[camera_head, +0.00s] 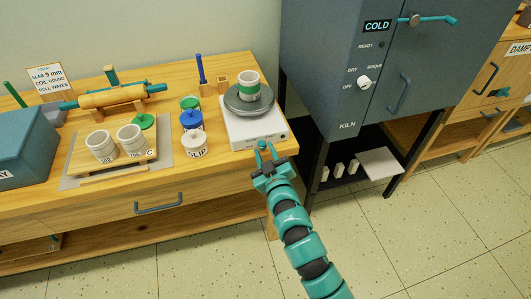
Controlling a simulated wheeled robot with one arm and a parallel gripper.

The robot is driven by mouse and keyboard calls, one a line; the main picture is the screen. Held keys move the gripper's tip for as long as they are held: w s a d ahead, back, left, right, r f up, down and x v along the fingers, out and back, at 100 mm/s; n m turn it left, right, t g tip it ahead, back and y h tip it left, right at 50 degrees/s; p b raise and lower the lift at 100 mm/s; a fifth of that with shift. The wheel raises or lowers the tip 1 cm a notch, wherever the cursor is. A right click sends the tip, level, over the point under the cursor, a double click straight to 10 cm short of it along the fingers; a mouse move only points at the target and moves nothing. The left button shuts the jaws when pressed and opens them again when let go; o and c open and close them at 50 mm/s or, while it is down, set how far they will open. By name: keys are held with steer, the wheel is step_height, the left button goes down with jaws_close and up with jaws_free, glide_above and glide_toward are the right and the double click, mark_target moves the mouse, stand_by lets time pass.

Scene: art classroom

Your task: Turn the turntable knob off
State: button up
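The turntable (250,133) is a white box with a round grey plate (262,104) on top, at the right end of the wooden table. A white cup with a green band (249,86) stands upright on the plate. A small dark spot (282,136) shows at the right of the box's front face; I cannot tell whether it is the knob. My teal gripper (267,151) is at the front of the box, by the table's front edge, and covers part of that face. Its fingers are too small to show whether they are apart, or whether they touch anything.
Blue, green and white jars (192,120) stand left of the turntable. Two cups (102,147) sit on a board farther left. The blue-grey kiln (340,60) stands close on the right, with a dark stand below. The floor (400,240) in front is clear.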

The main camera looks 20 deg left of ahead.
steer(key=shift+s+d+f, duration=0.1)
steer(key=shift+s+d, duration=0.3)
steer(key=shift+s, duration=0.05)
steer(key=v, duration=1.6)
steer(key=shift+p, duration=0.35)
steer(key=shift+s, duration=0.1)
